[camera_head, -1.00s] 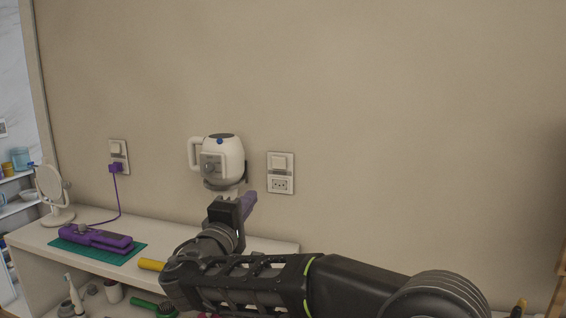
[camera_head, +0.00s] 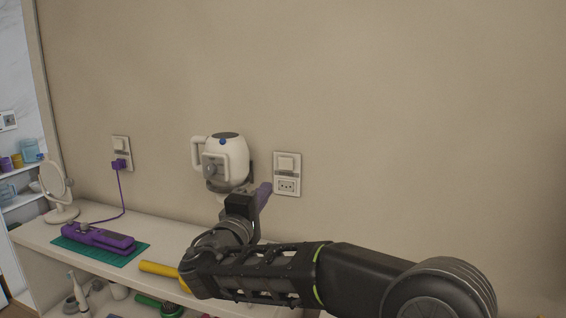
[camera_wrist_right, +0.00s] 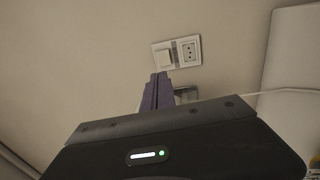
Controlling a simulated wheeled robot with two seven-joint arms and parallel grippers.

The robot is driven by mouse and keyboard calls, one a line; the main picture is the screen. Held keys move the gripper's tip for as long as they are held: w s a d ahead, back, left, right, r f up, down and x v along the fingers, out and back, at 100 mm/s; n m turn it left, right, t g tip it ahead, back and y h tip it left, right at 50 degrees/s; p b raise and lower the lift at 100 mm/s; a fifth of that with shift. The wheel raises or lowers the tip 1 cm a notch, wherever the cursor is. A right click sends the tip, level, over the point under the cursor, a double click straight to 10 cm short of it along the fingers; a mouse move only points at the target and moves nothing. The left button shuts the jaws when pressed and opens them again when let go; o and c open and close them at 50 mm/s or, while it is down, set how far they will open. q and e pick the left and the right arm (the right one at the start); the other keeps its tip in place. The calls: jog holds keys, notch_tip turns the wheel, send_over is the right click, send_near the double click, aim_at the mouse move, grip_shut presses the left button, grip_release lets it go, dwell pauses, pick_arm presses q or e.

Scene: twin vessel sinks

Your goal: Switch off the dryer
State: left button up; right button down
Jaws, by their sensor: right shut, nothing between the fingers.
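A white rounded appliance (camera_head: 226,160) with a side handle and a blue button on top, which looks like the dryer, hangs on the wall. To its right is a wall plate with a switch (camera_head: 286,163) above a socket (camera_head: 287,186). My right gripper (camera_head: 265,187) has purple fingers, shut and empty, just below and left of this plate. In the right wrist view the fingertips (camera_wrist_right: 158,76) point at the plate's switch (camera_wrist_right: 162,55), with its socket (camera_wrist_right: 189,51) beside it. I cannot tell whether they touch anything. My left gripper is not in view.
A shelf (camera_head: 190,232) runs under the appliance. On it are a purple device (camera_head: 97,239) on a green mat (camera_head: 70,246), corded to a left wall outlet (camera_head: 121,146), a round mirror (camera_head: 55,182) and a yellow cylinder (camera_head: 158,268). The wall to the right is bare.

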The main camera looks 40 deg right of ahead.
aim_at(287, 162)
jog(key=p+x, duration=0.5)
jog(key=x, duration=0.8)
jog(key=shift+s+p, duration=0.1)
jog(key=shift+p, duration=0.2)
jog(key=shift+d, duration=0.1)
